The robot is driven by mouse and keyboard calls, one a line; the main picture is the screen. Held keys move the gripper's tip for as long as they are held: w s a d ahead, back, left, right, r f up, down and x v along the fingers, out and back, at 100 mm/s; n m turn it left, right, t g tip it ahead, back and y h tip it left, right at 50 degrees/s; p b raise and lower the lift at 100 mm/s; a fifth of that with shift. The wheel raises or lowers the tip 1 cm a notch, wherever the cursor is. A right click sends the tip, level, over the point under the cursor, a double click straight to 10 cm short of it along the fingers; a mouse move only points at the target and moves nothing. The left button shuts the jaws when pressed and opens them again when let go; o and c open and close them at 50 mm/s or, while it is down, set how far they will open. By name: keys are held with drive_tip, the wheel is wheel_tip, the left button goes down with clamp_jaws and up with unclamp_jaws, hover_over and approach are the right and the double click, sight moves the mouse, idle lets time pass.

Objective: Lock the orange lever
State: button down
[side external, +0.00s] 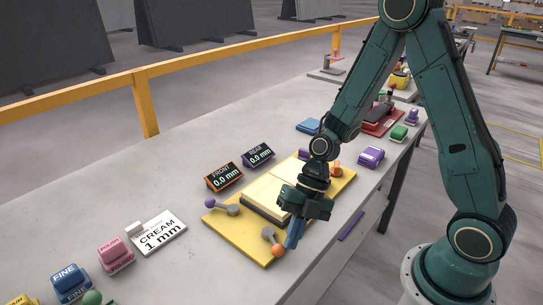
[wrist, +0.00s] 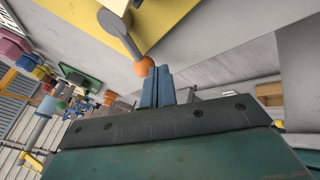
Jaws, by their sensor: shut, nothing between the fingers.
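The orange lever (side external: 270,238) is a grey arm with an orange knob at the near corner of a yellow board (side external: 226,228). In the wrist view its orange knob (wrist: 142,67) sits at the end of the grey arm. My gripper (side external: 292,244) has blue fingers pointing down, shut and empty, just right of the knob. The wrist view also shows the fingertips (wrist: 159,70) together, very close beside the knob; I cannot tell if they touch. A second orange knob (side external: 336,167) shows at the board's far right side, partly hidden by my arm.
A purple-knobbed lever (side external: 225,208) is at the board's left corner. A cream slab (side external: 266,196) lies on the board under my gripper. Two displays, FRONT (side external: 224,177) and REAR (side external: 258,155), read 0.0 mm. A purple strip (side external: 351,225) lies near the table edge.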

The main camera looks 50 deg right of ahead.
sight(274, 254)
drive_tip(key=shift+a, duration=0.75)
drive_tip(key=shift+w+a, duration=0.15)
drive_tip(key=shift+a, duration=0.35)
drive_tip(key=shift+w+a, duration=0.15)
drive_tip(key=shift+a, duration=0.35)
drive_tip(key=shift+w+a, duration=0.45)
drive_tip(key=shift+a, duration=0.25)
drive_tip(key=shift+w+a, duration=0.55)
drive_tip(key=shift+w, duration=0.1)
drive_tip(key=shift+s, duration=0.1)
